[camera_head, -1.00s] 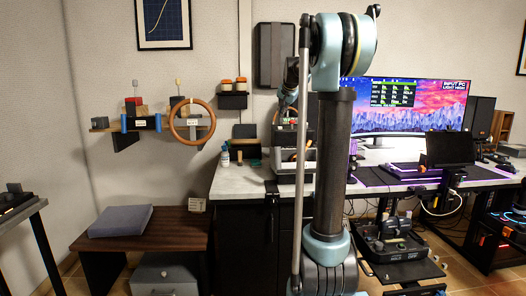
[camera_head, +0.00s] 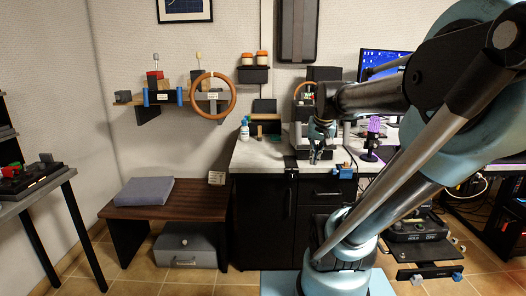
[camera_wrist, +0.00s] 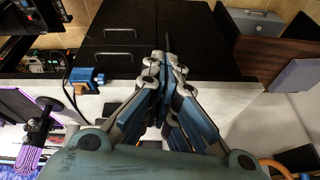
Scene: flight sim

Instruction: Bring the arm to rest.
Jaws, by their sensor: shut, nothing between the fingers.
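My arm crosses the right side of the head view, with its elbow high at the right and its forearm reaching left. My gripper (camera_head: 316,158) hangs at the forearm's end, in front of the grey counter (camera_head: 258,155), pointing down. In the wrist view its blue and grey fingers (camera_wrist: 165,58) come together at the tips, shut and empty. Behind them are the counter's black drawers (camera_wrist: 117,57). The gripper holds nothing, and I cannot tell its exact gap to the counter edge.
A small blue item (camera_head: 345,171) is at the counter's front edge, with a purple microphone (camera_head: 373,137) to its right. A white bottle (camera_head: 244,130) stands at the counter's left. A wooden bench (camera_head: 140,200) and a dark side table (camera_head: 45,190) stand to the left. Floor shows in front of the bench.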

